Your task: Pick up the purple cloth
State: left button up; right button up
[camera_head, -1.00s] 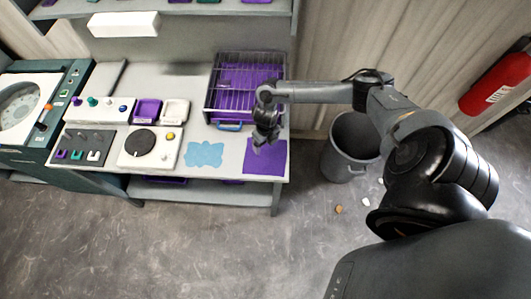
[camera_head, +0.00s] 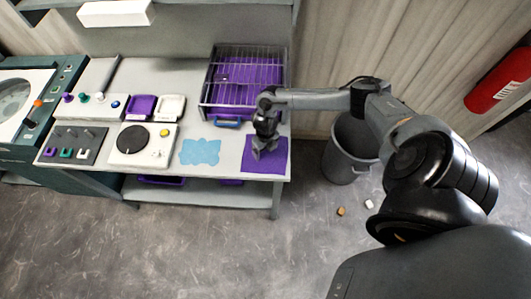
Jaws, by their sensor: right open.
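The purple cloth (camera_head: 273,163) lies flat at the front right corner of the grey table (camera_head: 229,155). My right gripper (camera_head: 261,156) points down over the left part of the cloth, with its fingers apart and nothing seen between them. The gripper hides part of the cloth. I cannot tell whether the fingertips touch it. My left gripper is not in view.
A light blue cloth (camera_head: 200,152) lies left of the purple one. A wire rack (camera_head: 215,88) with purple contents stands behind. A white unit with a dark disc (camera_head: 140,146) and trays (camera_head: 170,107) are further left. A grey bin (camera_head: 345,163) stands right of the table.

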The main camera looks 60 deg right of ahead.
jog(key=shift+f, duration=0.1)
jog(key=c, duration=0.7)
grip_shut()
dwell(0.3)
notch_tip(320, 180, up, 12)
jog(key=p, duration=0.9)
jog(key=shift+p, duration=0.4)
